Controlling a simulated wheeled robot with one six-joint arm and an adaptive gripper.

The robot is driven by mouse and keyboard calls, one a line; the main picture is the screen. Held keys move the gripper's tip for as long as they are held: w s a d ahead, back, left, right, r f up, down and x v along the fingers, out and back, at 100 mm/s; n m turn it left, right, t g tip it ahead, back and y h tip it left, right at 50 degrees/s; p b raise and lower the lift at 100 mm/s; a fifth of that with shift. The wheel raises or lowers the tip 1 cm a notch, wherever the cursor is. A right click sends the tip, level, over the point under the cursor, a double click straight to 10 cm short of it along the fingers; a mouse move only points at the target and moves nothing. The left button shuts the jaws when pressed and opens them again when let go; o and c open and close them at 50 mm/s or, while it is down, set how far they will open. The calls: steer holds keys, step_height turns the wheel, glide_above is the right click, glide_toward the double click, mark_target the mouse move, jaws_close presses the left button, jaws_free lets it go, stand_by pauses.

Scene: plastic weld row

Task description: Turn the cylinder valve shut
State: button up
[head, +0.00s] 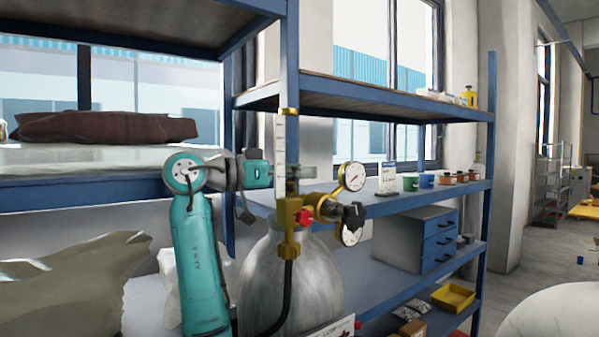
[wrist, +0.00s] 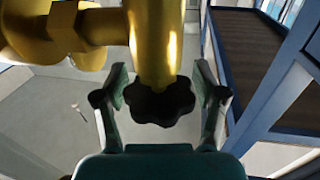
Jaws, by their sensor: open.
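The grey gas cylinder (head: 292,285) stands upright in front of the shelving, with a brass valve body (head: 289,215) on top. My gripper (head: 284,175) is at the top of this valve, reaching in from the left. In the wrist view my gripper (wrist: 162,82) is open, with one finger on each side of a dark lobed valve knob (wrist: 160,104). The knob sits at the end of a brass stem (wrist: 153,45). Small gaps show between the knob and both fingers. In the head view the knob is hidden by the gripper and the clear flow tube (head: 280,145).
A regulator with an upper gauge (head: 352,176), a red part (head: 305,217) and a black knob (head: 353,215) sits right of the valve. A black hose (head: 287,290) hangs in front of the cylinder. Blue shelving (head: 400,103) stands close behind; open floor (head: 525,262) lies right.

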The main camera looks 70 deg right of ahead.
steer(key=v, duration=1.2)
steer(key=shift+s, duration=0.1)
